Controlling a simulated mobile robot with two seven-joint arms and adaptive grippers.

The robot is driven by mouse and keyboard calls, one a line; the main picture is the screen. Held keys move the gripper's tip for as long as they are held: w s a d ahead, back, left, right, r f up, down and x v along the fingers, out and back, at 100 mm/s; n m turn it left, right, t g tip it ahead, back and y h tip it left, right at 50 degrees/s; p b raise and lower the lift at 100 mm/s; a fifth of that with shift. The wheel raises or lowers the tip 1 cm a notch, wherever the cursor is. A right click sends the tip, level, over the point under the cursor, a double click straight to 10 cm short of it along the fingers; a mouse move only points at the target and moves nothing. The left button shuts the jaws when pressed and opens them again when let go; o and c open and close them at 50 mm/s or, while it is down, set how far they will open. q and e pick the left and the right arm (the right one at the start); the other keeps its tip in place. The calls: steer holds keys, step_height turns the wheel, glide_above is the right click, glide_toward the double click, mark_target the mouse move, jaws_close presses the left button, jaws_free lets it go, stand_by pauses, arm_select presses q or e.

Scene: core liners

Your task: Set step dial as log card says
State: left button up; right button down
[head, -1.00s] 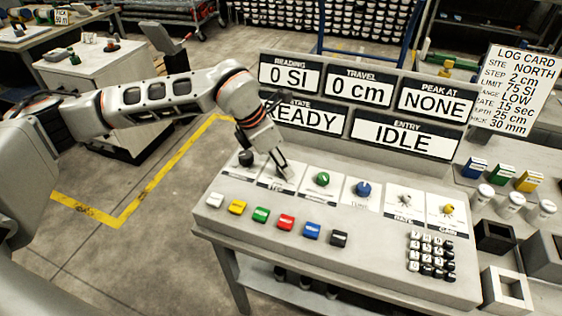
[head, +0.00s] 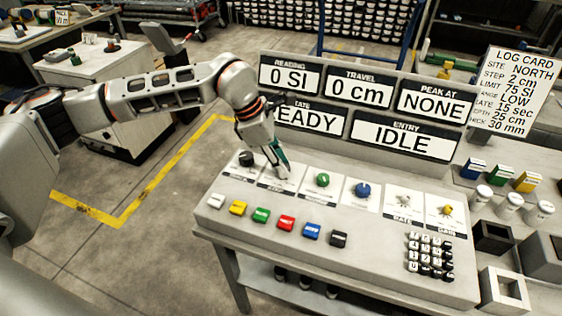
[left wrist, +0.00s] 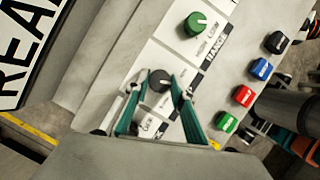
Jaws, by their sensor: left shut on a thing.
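The log card (head: 511,92) stands at the right of the head view and its step line reads 2 cm. In the left wrist view, my green fingers (left wrist: 160,85) are shut on a dark grey dial (left wrist: 159,81), one on each side. The dial is next to the green range dial (left wrist: 195,24). Its scale and pointer setting are too small or covered to read. My right gripper is not in view.
A black dial (head: 246,158) sits left of the gripper, with a green and a blue dial (head: 363,190) to the right. Coloured buttons (head: 286,223) line the front edge. Display boards (head: 401,134) rise behind; they read READY, IDLE, 0 cm and NONE.

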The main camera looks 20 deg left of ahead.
arm_select(q)
steer(key=shift+w+m+g, duration=0.15)
steer(key=shift+m+g, duration=0.55)
steer(key=shift+m, duration=1.2)
steer(key=o, duration=1.1)
steer(key=shift+r, duration=0.1)
steer(key=v, duration=1.2)
steer(key=shift+a, duration=0.1)
